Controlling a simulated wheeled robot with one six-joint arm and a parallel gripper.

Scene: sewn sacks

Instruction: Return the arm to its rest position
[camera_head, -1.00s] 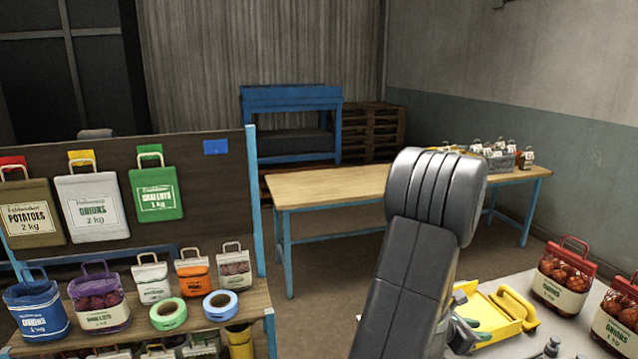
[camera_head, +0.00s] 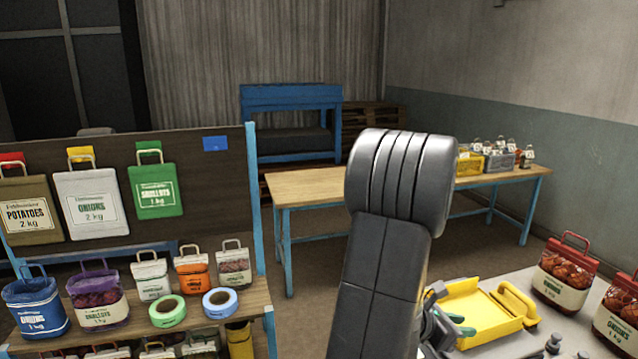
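My arm stands upright in the lower middle of the head view, its thick grey links and rounded joint (camera_head: 402,185) in front of the wooden table. Some grey mechanical parts show just right of the arm, close to the yellow tray (camera_head: 490,312).
A shelf at left holds bags and green tape (camera_head: 167,311) and blue tape (camera_head: 220,301). Red-topped onion bags (camera_head: 565,272) stand on the grey table at right. Floor shows between the tables.

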